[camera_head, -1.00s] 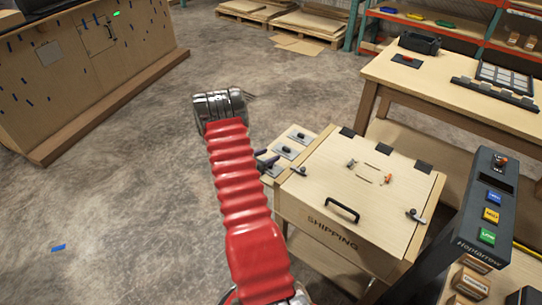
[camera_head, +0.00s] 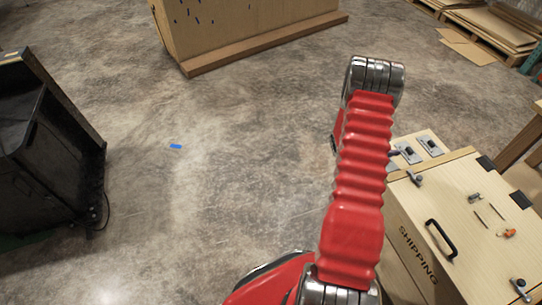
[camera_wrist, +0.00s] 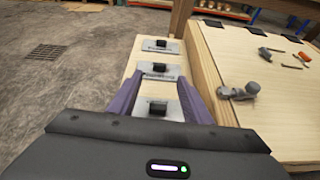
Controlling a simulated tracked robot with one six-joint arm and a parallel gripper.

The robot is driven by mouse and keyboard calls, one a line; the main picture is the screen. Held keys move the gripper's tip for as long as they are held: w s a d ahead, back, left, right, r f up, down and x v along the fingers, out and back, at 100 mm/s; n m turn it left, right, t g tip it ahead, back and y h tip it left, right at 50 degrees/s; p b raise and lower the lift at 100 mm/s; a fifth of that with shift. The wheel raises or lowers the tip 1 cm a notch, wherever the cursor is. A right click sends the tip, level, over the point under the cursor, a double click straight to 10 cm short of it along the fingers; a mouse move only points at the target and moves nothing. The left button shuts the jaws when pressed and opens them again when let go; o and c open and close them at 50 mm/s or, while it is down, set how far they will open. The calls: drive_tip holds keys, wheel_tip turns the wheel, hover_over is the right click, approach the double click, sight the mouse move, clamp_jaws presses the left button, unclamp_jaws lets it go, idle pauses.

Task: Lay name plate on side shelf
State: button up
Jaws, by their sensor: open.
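The side shelf (camera_wrist: 119,96) is a narrow pale wood ledge along the left of the box marked SHIPPING (camera_head: 405,250). Grey plates with black knobs lie on it in a row: a far one (camera_wrist: 160,46), a middle one (camera_wrist: 157,71) and a near one (camera_wrist: 172,109). I cannot tell whether any of these is the name plate; no lettering shows on them. My gripper (camera_wrist: 162,82) is open, its purple fingers spread on both sides of the near plate, nothing visibly held. In the head view my red arm hides most of the gripper; two plates (camera_head: 430,146) show beyond it.
The box lid has a black handle (camera_head: 441,239), metal latches (camera_head: 519,289) and small parts on top. A black cabinet (camera_head: 45,150) stands at the left. A wooden console base (camera_head: 260,42) is at the back. The concrete floor between is mostly clear.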

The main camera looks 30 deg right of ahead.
drive_tip(key=w+a+r+m+y, duration=0.25)
drive_tip(key=a+r+m, duration=0.75)
drive_tip(key=a+r, duration=1.3)
drive_tip(key=s+a+r+m+t+y, duration=0.2)
drive_tip(key=s+a+r+y, duration=0.1)
drive_tip(key=a, duration=0.9)
drive_tip(key=s+a+r+m+t+y, duration=0.2)
drive_tip(key=s+a+r+t+y, duration=0.1)
drive_tip(key=a, duration=0.9)
drive_tip(key=s+a+r+m+t+y, duration=0.1)
drive_tip(key=s+a+r+t+y, duration=0.2)
drive_tip(key=a, duration=0.9)
wheel_tip(320, 180, up, 3)
drive_tip(key=shift+s+r+m+y, duration=0.1)
drive_tip(key=shift+s+m+y, duration=0.3)
drive_tip(key=shift+s+y, duration=0.4)
drive_tip(key=shift+a, duration=0.1)
drive_tip(key=shift+c, duration=0.2)
